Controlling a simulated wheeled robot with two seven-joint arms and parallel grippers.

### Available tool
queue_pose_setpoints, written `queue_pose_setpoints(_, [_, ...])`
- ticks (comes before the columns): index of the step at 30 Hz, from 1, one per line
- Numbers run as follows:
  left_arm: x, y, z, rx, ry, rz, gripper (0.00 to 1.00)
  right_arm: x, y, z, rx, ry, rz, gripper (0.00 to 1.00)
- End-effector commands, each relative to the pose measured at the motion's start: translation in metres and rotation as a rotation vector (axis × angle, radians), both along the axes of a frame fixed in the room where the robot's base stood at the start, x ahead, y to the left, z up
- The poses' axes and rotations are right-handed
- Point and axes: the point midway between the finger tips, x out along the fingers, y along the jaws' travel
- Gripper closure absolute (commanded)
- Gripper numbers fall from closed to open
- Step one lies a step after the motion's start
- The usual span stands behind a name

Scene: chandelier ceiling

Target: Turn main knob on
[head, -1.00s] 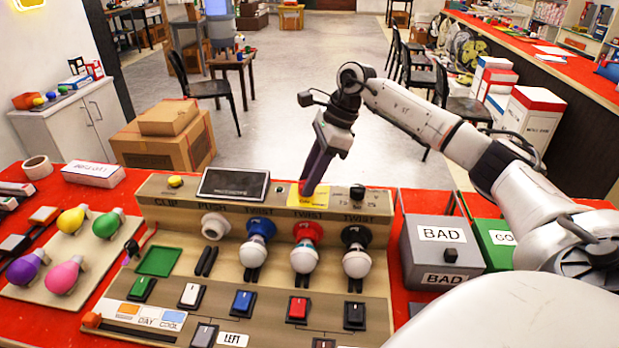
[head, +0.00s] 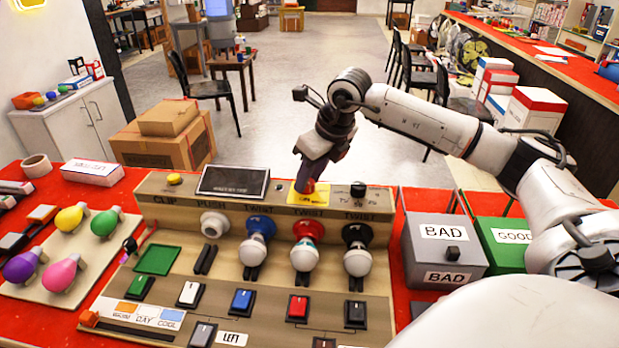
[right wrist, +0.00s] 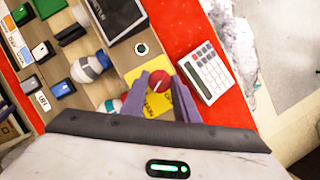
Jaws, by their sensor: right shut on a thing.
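A red knob (head: 307,187) stands on a yellow plate (head: 318,197) on top of the beige test panel, right of a dark display (head: 233,181). My right gripper (head: 311,177) comes down on it from above. In the right wrist view the red knob (right wrist: 158,80) lies between the two purple-grey fingers (right wrist: 160,86), which are shut on it. A light line marks its top. The plate's lettering is partly covered by the fingers. My left gripper is in no view.
Round bulbs (head: 304,257) sit in the panel's sockets, with rocker switches (head: 243,301) below. A black knob (head: 357,189) is right of the plate. A grey BAD bin (head: 443,257) and green bin (head: 503,243) stand to the right. A calculator (right wrist: 208,73) lies behind the panel.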

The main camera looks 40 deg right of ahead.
Motion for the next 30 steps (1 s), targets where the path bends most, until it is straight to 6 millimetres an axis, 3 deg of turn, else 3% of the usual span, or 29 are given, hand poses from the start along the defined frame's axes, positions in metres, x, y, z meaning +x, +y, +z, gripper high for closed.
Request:
queue_pose_setpoints(15, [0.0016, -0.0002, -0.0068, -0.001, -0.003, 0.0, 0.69, 0.001, 0.0036, 0.0004, 0.001, 0.0, -0.42, 0.95])
queue_pose_setpoints(30, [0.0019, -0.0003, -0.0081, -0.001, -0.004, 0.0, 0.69, 0.0009, 0.0038, 0.0005, 0.001, 0.001, -0.563, 0.95])
